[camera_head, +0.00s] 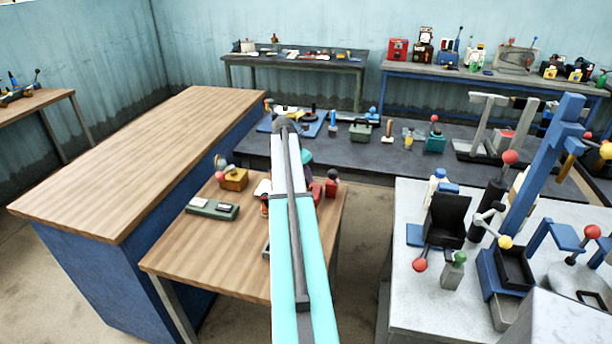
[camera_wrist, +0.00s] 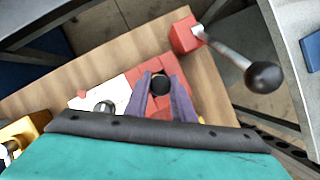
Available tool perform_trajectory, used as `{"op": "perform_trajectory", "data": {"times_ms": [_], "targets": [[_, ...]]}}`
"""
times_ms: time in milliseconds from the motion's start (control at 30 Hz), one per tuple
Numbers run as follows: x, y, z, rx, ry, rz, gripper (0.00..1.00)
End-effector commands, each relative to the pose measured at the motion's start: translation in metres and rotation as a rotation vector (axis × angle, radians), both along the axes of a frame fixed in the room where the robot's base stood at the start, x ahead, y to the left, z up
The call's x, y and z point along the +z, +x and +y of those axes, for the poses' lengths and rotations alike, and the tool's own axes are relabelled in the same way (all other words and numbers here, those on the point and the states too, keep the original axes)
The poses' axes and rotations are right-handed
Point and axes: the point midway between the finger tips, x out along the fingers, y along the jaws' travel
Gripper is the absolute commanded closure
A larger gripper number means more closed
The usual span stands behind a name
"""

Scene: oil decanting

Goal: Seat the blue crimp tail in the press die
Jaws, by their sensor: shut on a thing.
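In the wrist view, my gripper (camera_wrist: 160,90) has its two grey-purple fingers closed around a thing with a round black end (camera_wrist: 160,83). It is over a red block (camera_wrist: 146,70) with a white plate beside it; I cannot tell whether the held thing touches the block. A red fixture (camera_wrist: 187,34) with a grey lever and black ball knob (camera_wrist: 263,77) stands to the right at the table edge. I cannot make out a blue crimp tail or a die opening. In the head view my arm hides the gripper.
The small wooden table (camera_head: 200,255) also holds a grey-green box (camera_head: 212,209) and a yellow-brown block (camera_head: 234,179). A long wooden bench (camera_head: 140,150) stands to its left, a dark bench behind, and a pale bench (camera_head: 420,300) with lever presses to its right.

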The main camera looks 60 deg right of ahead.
Motion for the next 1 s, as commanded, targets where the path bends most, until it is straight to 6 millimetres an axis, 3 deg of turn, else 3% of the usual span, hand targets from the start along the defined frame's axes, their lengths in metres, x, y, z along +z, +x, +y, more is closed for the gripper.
{"op": "perform_trajectory", "data": {"times_ms": [567,600,700,1000], "targets": [[-0.0113,-0.0003,-0.0001,0.0,-0.001,0.0,1.0],[-0.0116,-0.0002,-0.0001,0.0,0.0,0.0,0.74],[-0.0115,-0.0003,-0.0001,0.0,0.0,0.0,0.59],[-0.011,-0.0006,-0.0002,-0.001,0.0,0.0,0.59]]}}
